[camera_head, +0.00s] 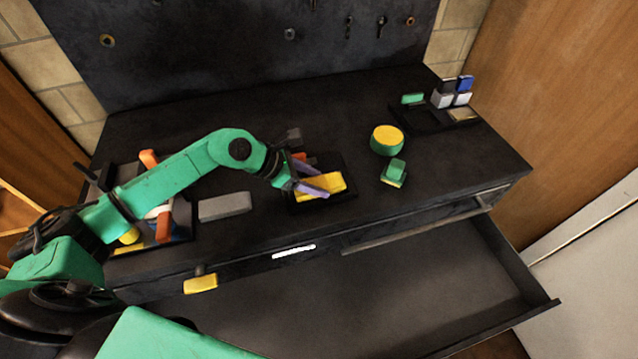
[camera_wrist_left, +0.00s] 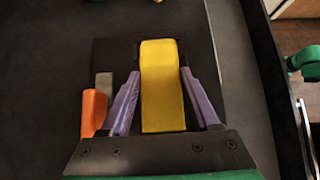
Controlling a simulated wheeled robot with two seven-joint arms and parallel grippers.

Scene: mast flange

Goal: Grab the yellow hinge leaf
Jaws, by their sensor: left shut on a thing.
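The yellow hinge leaf (camera_wrist_left: 162,85) is a flat yellow block in the left wrist view, between the two purple fingers of my left gripper (camera_wrist_left: 165,105). My left gripper is shut on it. In the head view, the yellow hinge leaf (camera_head: 325,186) lies at a small black tray (camera_head: 347,168) on the dark workbench, with the purple fingers of my left gripper (camera_head: 312,183) around it. Whether it is lifted off the tray floor I cannot tell. My right gripper is not in view.
An orange piece (camera_wrist_left: 94,112) lies beside the left finger. A grey block (camera_head: 225,207) sits left of the tray. A yellow-topped green cylinder (camera_head: 387,139) and a small green block (camera_head: 394,172) stand to its right. A drawer (camera_head: 440,275) is open in front.

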